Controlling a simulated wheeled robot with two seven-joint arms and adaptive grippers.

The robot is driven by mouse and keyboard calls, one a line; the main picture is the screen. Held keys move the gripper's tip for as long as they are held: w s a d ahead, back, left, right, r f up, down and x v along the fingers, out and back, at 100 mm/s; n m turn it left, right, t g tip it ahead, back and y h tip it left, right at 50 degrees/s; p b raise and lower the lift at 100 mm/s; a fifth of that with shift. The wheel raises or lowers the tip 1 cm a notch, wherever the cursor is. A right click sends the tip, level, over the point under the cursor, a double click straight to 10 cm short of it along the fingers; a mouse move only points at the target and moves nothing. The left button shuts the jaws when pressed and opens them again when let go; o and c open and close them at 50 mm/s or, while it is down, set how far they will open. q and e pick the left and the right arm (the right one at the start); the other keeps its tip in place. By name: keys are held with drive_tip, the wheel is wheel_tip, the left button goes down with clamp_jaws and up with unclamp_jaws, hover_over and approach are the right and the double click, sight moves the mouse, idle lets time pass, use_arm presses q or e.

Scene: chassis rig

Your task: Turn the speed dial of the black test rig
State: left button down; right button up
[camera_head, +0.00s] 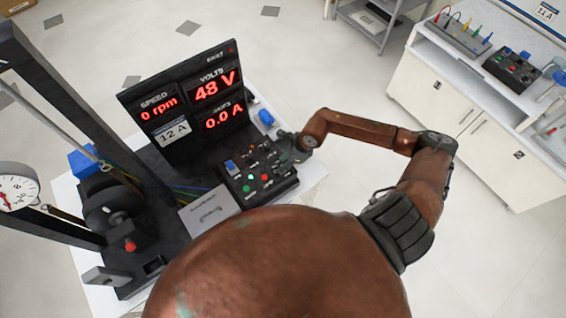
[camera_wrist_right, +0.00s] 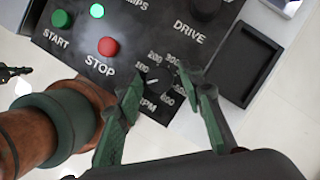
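The black test rig (camera_head: 120,180) stands at the left in the head view; its display reads 0 rpm, 48 V and 0.0 A. Its control panel (camera_head: 262,180) faces up beside the display. The speed dial (camera_wrist_right: 154,80), a small dark knob with a white mark, sits by the RPM lettering in the right wrist view, ringed by printed numbers. My right gripper (camera_wrist_right: 160,82) is open, with one green finger on each side of the dial. Whether they touch it is unclear. In the head view my right gripper (camera_head: 283,150) is at the panel's right edge.
A green START button (camera_wrist_right: 61,18), red STOP button (camera_wrist_right: 108,46) and black DRIVE knob (camera_wrist_right: 206,8) lie near the dial. An empty black tray (camera_wrist_right: 246,65) is beside them. A white cabinet (camera_head: 440,100) stands at the right, with open floor between.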

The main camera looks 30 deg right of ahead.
clamp_jaws()
